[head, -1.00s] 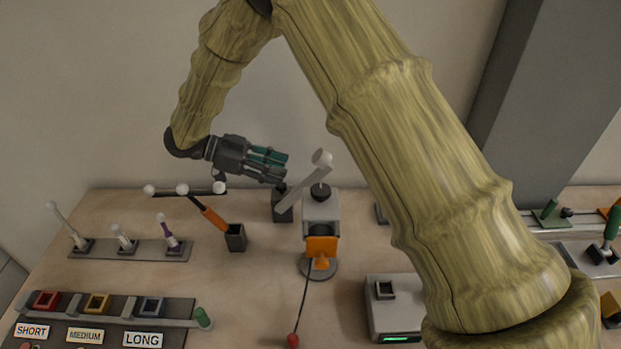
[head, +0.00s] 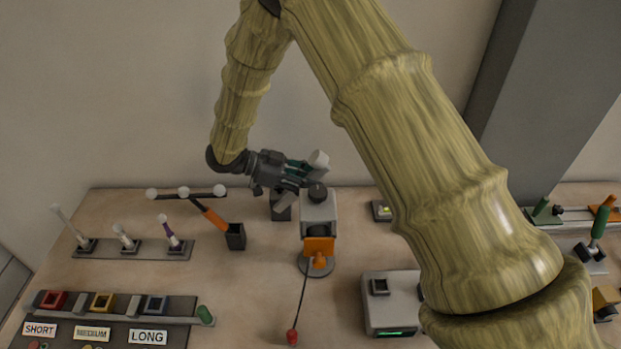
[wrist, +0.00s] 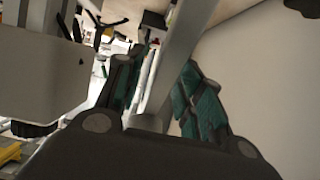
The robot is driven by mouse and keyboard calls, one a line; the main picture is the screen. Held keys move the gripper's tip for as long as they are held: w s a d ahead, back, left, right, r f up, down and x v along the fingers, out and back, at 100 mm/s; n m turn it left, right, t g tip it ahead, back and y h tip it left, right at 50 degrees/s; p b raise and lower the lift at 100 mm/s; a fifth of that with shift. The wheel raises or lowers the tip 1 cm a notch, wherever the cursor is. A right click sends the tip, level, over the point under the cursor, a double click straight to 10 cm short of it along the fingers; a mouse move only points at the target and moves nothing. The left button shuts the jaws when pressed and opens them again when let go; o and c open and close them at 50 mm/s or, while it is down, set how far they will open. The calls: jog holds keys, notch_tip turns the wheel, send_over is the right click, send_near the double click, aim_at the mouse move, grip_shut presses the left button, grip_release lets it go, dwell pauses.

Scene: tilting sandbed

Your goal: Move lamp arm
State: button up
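The lamp arm (head: 318,160), a slanted grey bar with a white end, rises from a dark post (head: 281,208) at the back of the table. In the wrist view the grey bar (wrist: 182,55) runs between my two fingers. My gripper (head: 307,170) is at the bar, just under its white end. In the wrist view my gripper (wrist: 157,75) has its teal-padded fingers apart, with gaps visible beside the bar. Contact with the bar cannot be told. My gripper partly hides the bar in the head view.
A grey and orange device (head: 319,213) stands close at right. An orange arm with white balls (head: 208,214) stands at left. Beyond it is a rack of white-topped pegs (head: 140,249). A grey box (head: 392,312) is in front. Bare table lies at centre left.

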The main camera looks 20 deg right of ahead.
jog(key=shift+c, duration=0.5)
grip_shut()
